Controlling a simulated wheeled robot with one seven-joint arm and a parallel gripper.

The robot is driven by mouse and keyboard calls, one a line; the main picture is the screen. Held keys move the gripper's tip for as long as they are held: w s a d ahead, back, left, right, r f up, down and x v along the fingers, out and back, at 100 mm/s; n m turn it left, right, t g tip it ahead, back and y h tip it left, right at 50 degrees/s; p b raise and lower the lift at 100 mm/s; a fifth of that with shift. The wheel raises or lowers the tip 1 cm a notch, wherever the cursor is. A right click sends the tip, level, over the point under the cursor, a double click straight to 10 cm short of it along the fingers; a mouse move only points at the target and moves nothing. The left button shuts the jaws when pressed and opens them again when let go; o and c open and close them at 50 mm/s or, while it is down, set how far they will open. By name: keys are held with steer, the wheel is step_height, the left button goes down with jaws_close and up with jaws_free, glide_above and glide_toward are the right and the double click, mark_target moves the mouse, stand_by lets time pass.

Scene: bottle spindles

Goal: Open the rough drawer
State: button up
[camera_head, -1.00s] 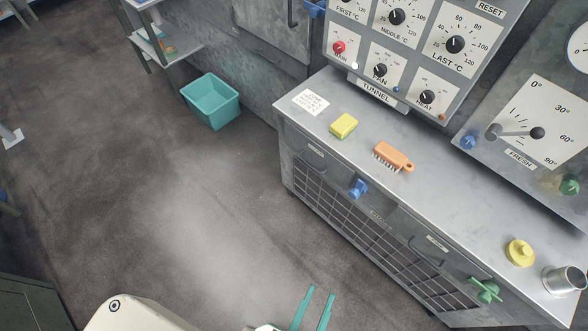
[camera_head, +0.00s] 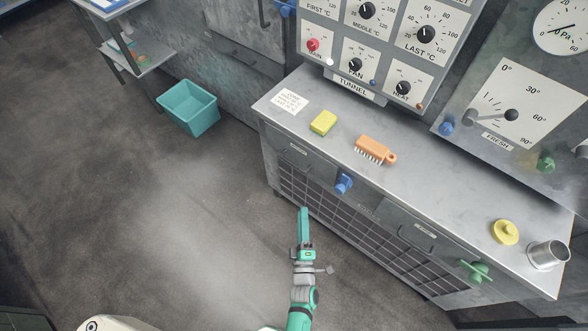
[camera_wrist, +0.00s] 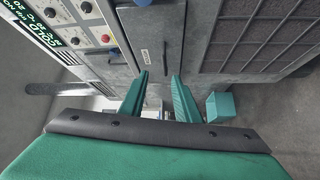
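The grey cabinet under the metal counter has a left drawer front (camera_head: 306,160) and a right drawer front (camera_head: 413,225), each with a small label and a handle. The labels are too small to read, so I cannot tell which is the rough drawer. Both fronts look shut. My gripper (camera_head: 304,228) is in front of the cabinet, near the left grille and apart from the drawer handles. In the wrist view my gripper (camera_wrist: 160,92) has its two teal fingers apart with nothing between them. Beyond them is a grey labelled panel (camera_wrist: 152,40).
A blue knob (camera_head: 344,184) and a green knob (camera_head: 475,270) stick out from the cabinet front. A yellow sponge (camera_head: 323,122), an orange brush (camera_head: 374,150) and a metal cup (camera_head: 546,256) stand on the counter.

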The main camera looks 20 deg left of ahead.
steer(key=w+a+n+y, duration=0.1)
steer(key=w+a, duration=0.3)
steer(key=w, duration=0.4)
steer(key=w+a+n+y, duration=0.1)
steer(key=w+a+n, duration=0.3)
steer(key=w, duration=0.5)
steer(key=shift+w+a, duration=0.25)
steer(key=shift+a, duration=0.2)
steer(key=shift+r, duration=0.1)
steer(key=shift+c, duration=0.3)
jaws_close()
